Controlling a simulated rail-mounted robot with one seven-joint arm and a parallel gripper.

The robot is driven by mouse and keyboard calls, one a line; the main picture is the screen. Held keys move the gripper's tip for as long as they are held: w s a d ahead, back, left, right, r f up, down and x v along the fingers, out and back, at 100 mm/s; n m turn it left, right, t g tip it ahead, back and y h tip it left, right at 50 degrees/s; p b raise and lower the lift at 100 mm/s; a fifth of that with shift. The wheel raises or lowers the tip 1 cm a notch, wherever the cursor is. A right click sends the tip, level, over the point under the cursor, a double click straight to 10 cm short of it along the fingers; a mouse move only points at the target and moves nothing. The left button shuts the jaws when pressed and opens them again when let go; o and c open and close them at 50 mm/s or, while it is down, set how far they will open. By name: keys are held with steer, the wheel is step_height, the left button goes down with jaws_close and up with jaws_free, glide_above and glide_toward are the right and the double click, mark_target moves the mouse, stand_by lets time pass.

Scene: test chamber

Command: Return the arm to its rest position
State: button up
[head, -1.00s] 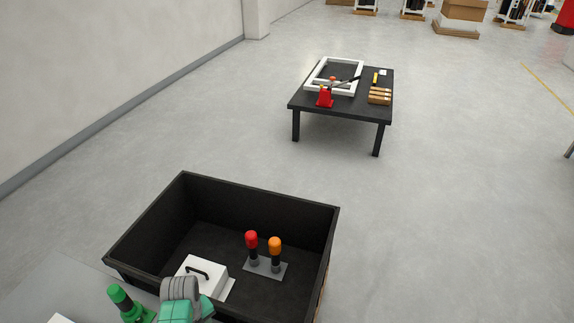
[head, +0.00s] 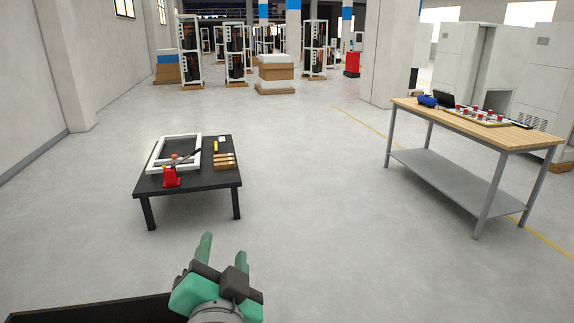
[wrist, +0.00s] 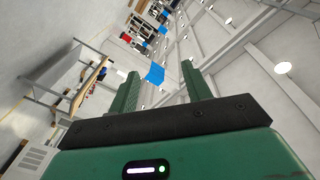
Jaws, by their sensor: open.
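My gripper (head: 222,250) shows at the bottom middle of the head view, with green fingers raised and pointing away from me. In the wrist view its two green fingers (wrist: 160,92) stand apart with nothing between them. It is open and empty, in free air above the floor. The wrist view looks toward the ceiling lights and the hall, tilted. My gripper is apart from the tables.
A black bin (head: 95,312) edges in at the bottom left. A low black table (head: 222,178) with a white frame (head: 155,155) and a red tool (head: 171,177) stands ahead left. A wooden-topped workbench (head: 455,127) stands right. The floor between is clear.

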steer(key=s+d+r+n+t+h, duration=0.1)
steer(key=s+d+r+n+t, duration=0.2)
steer(key=s+d+r, duration=0.4)
steer(key=s+d+r+n+t+h, duration=0.1)
steer(key=s+d+r+n+t, duration=0.25)
steer(key=s+r, duration=0.5)
step_height(320, 180, up, 32)
steer(key=s+p, duration=0.1)
steer(key=p, duration=2.8)
steer(key=shift+d+f+t, duration=0.25)
steer(key=shift+d+t, duration=0.1)
steer(key=shift+d, duration=0.05)
